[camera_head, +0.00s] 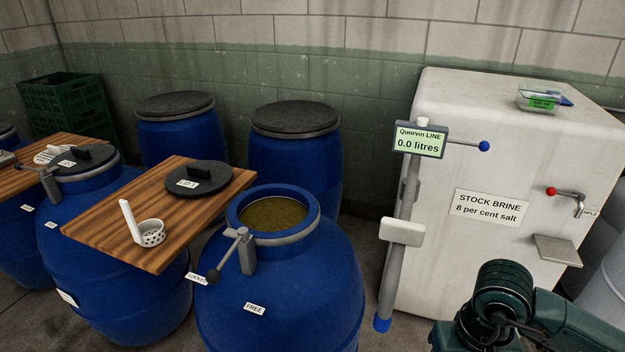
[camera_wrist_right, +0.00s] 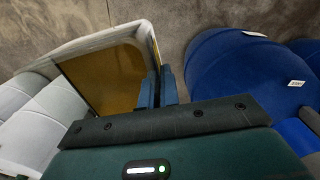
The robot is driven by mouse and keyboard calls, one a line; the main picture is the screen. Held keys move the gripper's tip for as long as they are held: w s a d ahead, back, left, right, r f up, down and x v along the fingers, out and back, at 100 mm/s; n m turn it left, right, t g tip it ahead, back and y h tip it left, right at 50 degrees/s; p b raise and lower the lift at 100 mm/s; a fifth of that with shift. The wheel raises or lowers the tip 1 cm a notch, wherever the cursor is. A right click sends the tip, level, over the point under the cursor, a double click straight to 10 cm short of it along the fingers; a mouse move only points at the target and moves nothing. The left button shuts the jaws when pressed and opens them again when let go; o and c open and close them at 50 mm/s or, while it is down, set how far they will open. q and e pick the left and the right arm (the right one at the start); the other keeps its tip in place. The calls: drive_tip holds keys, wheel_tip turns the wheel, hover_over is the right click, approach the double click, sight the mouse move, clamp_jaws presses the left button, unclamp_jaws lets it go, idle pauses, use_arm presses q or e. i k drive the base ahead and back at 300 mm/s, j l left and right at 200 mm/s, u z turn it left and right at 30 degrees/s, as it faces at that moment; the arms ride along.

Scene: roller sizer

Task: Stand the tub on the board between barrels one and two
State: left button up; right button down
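In the right wrist view, a pale-walled tub (camera_wrist_right: 131,36) with a brown-gold inside shows at upper left. My right gripper (camera_wrist_right: 158,82) has its two blue-grey fingers close together at the tub's right wall, apparently pinching it. In the head view, only my dark green right arm shows at lower right; the tub and fingers are out of frame. A wooden board (camera_head: 95,232) reaches from the left blue barrel (camera_head: 80,200) toward the open blue barrel (camera_head: 290,290). A black lid (camera_head: 205,174) and a white perforated scoop (camera_head: 149,235) lie on it. My left gripper is not in view.
A clamp lever (camera_head: 238,250) stands at the open barrel's rim. A post with a litre display (camera_head: 419,141) and a white stock brine tank (camera_head: 500,160) stand to the right. Two lidded barrels stand behind. The board has bare wood at its left and middle.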

sight(118, 221)
drive_tip(key=j, duration=0.7)
drive_tip(key=j+u, duration=0.2)
drive_tip(key=j, duration=0.5)
drive_tip(key=u, duration=1.35)
drive_tip(key=i+l+u, duration=0.25)
drive_tip(key=i+l, duration=0.45)
drive_tip(key=i+j, duration=0.05)
drive_tip(key=i, duration=0.05)
